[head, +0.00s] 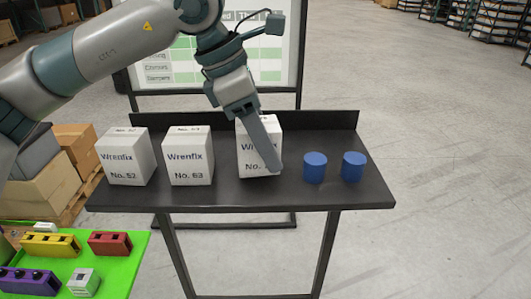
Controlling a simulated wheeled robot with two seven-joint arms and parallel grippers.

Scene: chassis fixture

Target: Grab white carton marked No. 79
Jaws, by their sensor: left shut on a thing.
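Three white cartons marked Wrenfix stand in a row on a dark table (220,196). The left one (125,165) reads No. 52 and the middle one (189,165) reads No. 63. The third white carton (246,156) is at the right of the row; "No." shows on it, but my gripper's finger hides its number. My left gripper (271,163) comes down from above across the front of this third carton and is shut on it. I cannot tell whether the carton is clear of the tabletop. My right gripper is not in view.
Two blue cylinders, one (315,168) near the carton and one (353,167) farther right, stand on the table. A low ridge runs along its back edge. A whiteboard (180,72) stands behind. A green surface (122,255) with coloured blocks is at lower left. Floor to the right is clear.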

